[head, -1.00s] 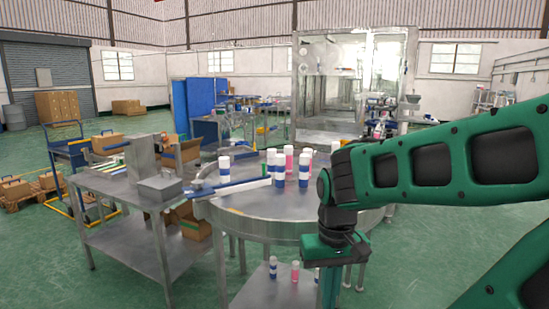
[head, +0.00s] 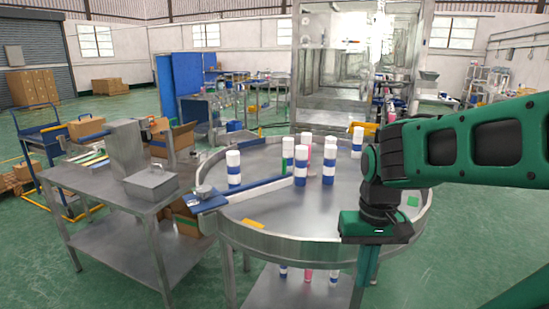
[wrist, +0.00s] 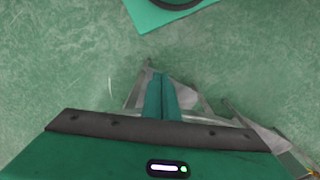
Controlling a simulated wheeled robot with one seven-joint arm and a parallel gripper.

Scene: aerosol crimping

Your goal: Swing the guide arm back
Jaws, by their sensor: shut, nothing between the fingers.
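The guide arm (head: 257,190) is a long blue and pale bar across the left part of the round steel turntable (head: 256,238). Its pivot end (head: 205,198) is at the table's left rim, and its other end reaches in toward the cans. Several white cans with blue bands (head: 300,167) stand upright near that end, with a pink one (head: 308,139) and a green one (head: 287,158) among them. My gripper (head: 366,275) points down at the turntable's front right, apart from the guide arm. In the wrist view its fingers (wrist: 161,88) are together and empty over the green floor.
A steel side table with a metal box (head: 152,184) stands left of the turntable. An orange mark (head: 254,223) lies on the near turntable surface. A glass-fronted enclosure (head: 335,70) stands behind. More cans are on the shelf below. Green floor is open at the front left.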

